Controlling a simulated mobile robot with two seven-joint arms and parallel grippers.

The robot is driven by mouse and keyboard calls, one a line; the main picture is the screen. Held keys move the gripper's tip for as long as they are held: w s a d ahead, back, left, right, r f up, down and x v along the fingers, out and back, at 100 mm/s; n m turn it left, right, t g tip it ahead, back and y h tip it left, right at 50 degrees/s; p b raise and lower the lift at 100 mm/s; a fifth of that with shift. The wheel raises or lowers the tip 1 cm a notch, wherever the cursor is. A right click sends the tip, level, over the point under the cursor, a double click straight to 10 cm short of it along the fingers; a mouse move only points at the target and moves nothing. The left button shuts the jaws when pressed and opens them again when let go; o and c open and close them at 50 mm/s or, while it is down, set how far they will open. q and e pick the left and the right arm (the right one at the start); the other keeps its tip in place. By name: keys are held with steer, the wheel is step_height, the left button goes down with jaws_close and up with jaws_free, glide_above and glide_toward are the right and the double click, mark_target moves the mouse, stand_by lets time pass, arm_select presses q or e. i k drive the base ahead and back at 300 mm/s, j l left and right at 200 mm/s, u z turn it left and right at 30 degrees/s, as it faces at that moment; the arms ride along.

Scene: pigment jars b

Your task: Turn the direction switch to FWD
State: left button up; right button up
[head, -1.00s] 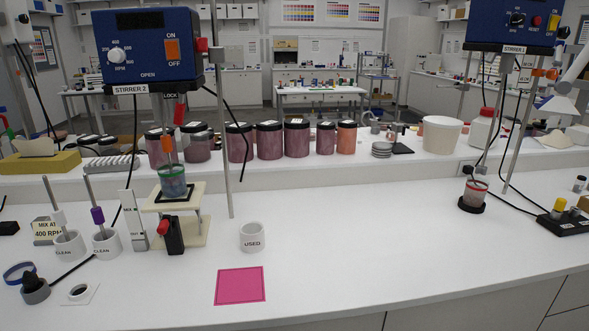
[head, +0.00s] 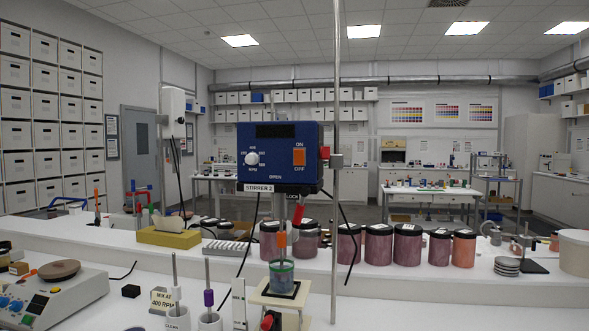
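Neither of my grippers shows in the head view. I see no switch marked FWD and cannot make out a direction switch. The blue stirrer head (head: 272,178), labelled STIRRER 2, stands in the middle on a metal pole (head: 336,215). Its front has a white RPM knob (head: 252,158), an orange ON/OFF switch (head: 299,157) and a dark display (head: 276,131). A red knob (head: 325,153) sits at its right side. Below it, a small jar (head: 282,279) stands on a cream lifting platform (head: 268,297).
White holders with stirring rods (head: 177,318) stand left of the platform. A hotplate device (head: 50,298) with a brown disc is at the lower left. Several pigment jars (head: 379,244) line the raised shelf behind. The bench right of the pole is clear.

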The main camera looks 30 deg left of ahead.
mark_target(325, 152)
steer(key=l+u, duration=0.5)
steer(key=k+l+u, duration=0.15)
steer(key=l+u, duration=0.15)
steer(key=u, duration=0.15)
